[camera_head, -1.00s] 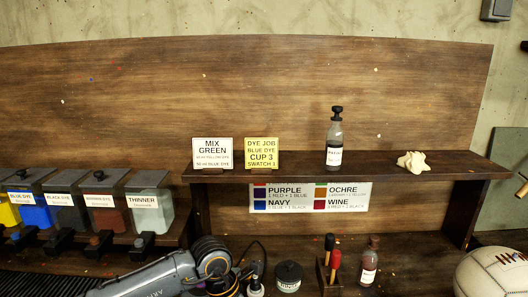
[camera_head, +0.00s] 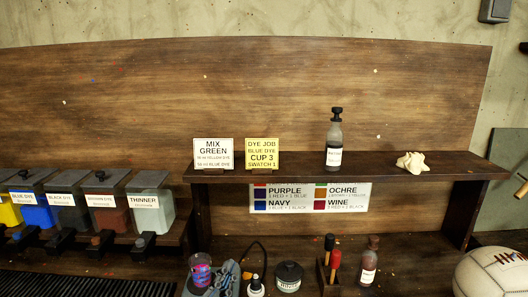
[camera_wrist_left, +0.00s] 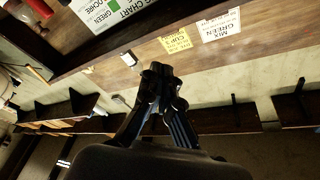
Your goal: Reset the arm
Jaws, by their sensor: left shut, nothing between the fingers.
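My left gripper (camera_wrist_left: 161,72) shows in the left wrist view, its dark fingers drawn together at the tips. It is shut with nothing between the fingers. It is apart from the shelf and the cards seen beyond it. No part of my arms shows in the head view now. My right gripper is in neither view.
A dark wooden shelf (camera_head: 290,165) carries two cards, a pump bottle (camera_head: 334,140) and a pale star-like lump (camera_head: 413,162). Dye bins (camera_head: 100,205) stand at left. A jar (camera_head: 289,276), a tool holder (camera_head: 329,270) and a bottle (camera_head: 369,265) stand below. A ball (camera_head: 495,272) sits right.

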